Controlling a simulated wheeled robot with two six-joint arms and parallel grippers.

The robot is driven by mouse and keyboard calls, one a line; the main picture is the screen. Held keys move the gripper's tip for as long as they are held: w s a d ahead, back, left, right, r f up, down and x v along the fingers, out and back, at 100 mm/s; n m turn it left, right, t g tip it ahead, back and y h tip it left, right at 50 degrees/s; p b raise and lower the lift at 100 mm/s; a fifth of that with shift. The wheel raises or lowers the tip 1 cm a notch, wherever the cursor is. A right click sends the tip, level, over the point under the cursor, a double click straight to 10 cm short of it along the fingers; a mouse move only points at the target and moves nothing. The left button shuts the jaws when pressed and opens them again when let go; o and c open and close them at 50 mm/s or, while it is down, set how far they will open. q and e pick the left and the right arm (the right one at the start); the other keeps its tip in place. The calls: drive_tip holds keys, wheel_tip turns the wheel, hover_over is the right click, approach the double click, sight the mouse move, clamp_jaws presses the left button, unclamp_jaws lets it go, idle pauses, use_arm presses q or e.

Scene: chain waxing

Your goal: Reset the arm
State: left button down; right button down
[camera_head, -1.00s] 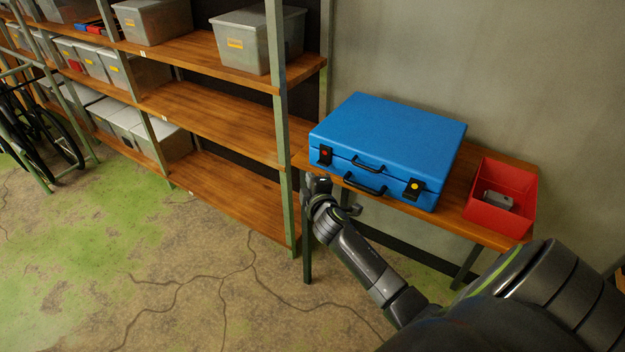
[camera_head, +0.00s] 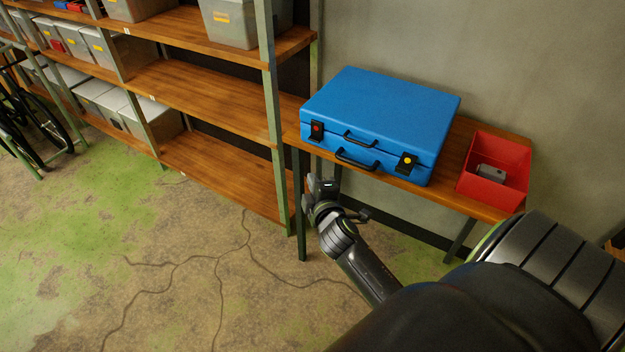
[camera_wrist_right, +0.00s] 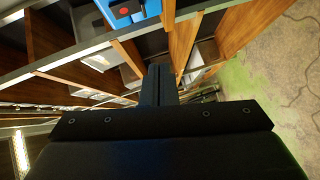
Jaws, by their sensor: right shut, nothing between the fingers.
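My right gripper (camera_head: 323,188) is in front of the wooden table, below and to the left of the blue case's front edge, touching nothing that I can see. In the right wrist view its dark fingers (camera_wrist_right: 158,84) are together with nothing between them. The arm comes in from the lower right of the head view. My left gripper does not show in any view.
A closed blue case (camera_head: 385,115) with a red and a yellow latch button lies on the table (camera_head: 465,150). A red bin (camera_head: 512,152) with a small grey object (camera_head: 491,173) stands to its right. Wooden shelves (camera_head: 200,100) stand at left; the floor (camera_head: 150,250) before them is clear.

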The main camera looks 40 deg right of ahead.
idle(0.3)
drive_tip(key=s+f+m+g+y, duration=0.15)
drive_tip(key=s+f, duration=0.25)
drive_tip(key=f, duration=0.6)
drive_tip(key=s+f+m+g, duration=0.25)
drive_tip(key=s+f, duration=0.25)
drive_tip(key=f, duration=0.5)
drive_tip(key=s+f+m+g+y, duration=0.1)
drive_tip(key=s+f+g, duration=0.25)
drive_tip(key=f, duration=0.65)
drive_tip(key=s+a+f+m+g, duration=0.1)
drive_tip(key=s+f, duration=0.4)
drive_tip(key=s, duration=0.5)
drive_tip(key=s+a+f+m+g+y, duration=0.1)
drive_tip(key=s+a+f+m+g, duration=0.1)
drive_tip(key=s+f, duration=0.4)
drive_tip(key=s+a+f+m+g+y, duration=0.1)
drive_tip(key=s+a+f+m+g, duration=0.1)
drive_tip(key=s, duration=1.3)
wheel_tip(320, 180, down, 4)
drive_tip(key=shift+r+m+g, duration=0.2)
drive_tip(key=shift+m+g, duration=0.35)
drive_tip(key=shift+m, duration=0.55)
drive_tip(key=shift+s, duration=0.2)
